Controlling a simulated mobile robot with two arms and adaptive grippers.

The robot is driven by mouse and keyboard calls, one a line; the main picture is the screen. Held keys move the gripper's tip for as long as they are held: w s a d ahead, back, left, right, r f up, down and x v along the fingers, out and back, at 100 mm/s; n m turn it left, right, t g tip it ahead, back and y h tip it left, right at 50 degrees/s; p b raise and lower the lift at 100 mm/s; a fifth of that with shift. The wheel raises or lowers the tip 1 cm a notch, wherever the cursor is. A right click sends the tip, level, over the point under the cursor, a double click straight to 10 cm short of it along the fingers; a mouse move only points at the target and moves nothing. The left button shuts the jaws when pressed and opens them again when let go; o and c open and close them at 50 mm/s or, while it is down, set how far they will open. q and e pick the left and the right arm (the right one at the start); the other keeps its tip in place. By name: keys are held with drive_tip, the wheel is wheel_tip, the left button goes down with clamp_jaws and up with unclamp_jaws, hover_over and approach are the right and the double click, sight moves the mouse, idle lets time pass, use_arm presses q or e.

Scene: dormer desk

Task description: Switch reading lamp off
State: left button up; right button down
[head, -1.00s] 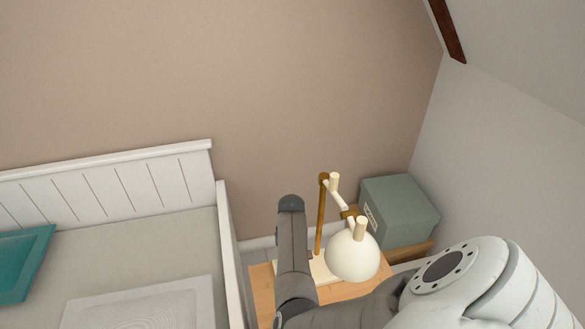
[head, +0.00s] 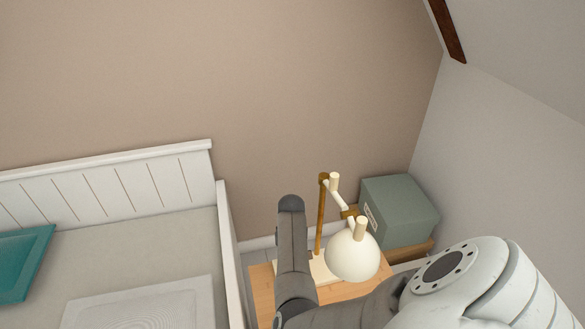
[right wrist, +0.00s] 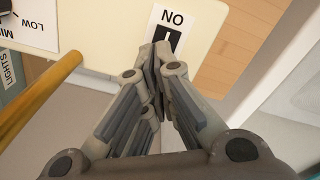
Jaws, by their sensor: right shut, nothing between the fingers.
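The reading lamp stands on the wooden nightstand, with a cream shade (head: 352,258) and a brass post (head: 321,215). Its cream base (right wrist: 95,20) fills the upper part of the right wrist view. On the base is a white label (right wrist: 172,18) with upside-down "ON", and below it a small black switch (right wrist: 168,38), partly hidden by my fingertips. My right gripper (right wrist: 160,55) is shut and empty, its tips at the switch; whether they touch it I cannot tell. In the head view my right gripper (head: 291,205) is beside the post. My left gripper is not in view.
A grey-green box (head: 400,205) sits behind the lamp at the right. The white bed (head: 110,185) is to the left. The brass post (right wrist: 40,95) runs close to my right gripper's left side. A dial (right wrist: 5,8) with "LOW" and a "LIGHTS" label show at the left.

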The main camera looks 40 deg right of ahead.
drive_tip(key=shift+f+b, duration=0.65)
drive_tip(key=shift+f, duration=0.6)
idle(0.6)
drive_tip(key=shift+s, duration=0.1)
drive_tip(key=shift+r+p, duration=0.95)
drive_tip(key=shift+p, duration=0.25)
wheel_tip(320, 180, up, 5)
drive_tip(key=p, duration=0.6)
drive_tip(key=shift+r, duration=0.1)
